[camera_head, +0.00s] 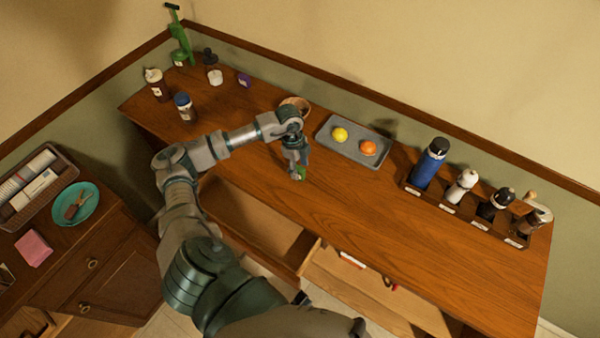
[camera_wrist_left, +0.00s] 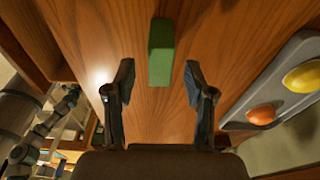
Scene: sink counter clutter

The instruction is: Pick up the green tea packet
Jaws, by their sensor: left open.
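The green tea packet (camera_wrist_left: 161,55) is a small green block on the wooden counter. In the left wrist view it lies ahead of and between the open fingers of my left gripper (camera_wrist_left: 160,90), with wood showing on both sides of it. In the head view the packet (camera_head: 300,173) shows as a small green patch just below my left gripper (camera_head: 297,165), which points down at the counter. The fingers look apart from the packet and hold nothing. My right gripper is not in view.
A grey tray (camera_head: 326,138) with a lemon (camera_head: 340,134) and an orange (camera_head: 368,148) lies right of the gripper. A bowl (camera_head: 296,103) stands behind my arm. A rack (camera_head: 465,217) holds several bottles at the right. An open drawer (camera_head: 262,218) is below the front edge.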

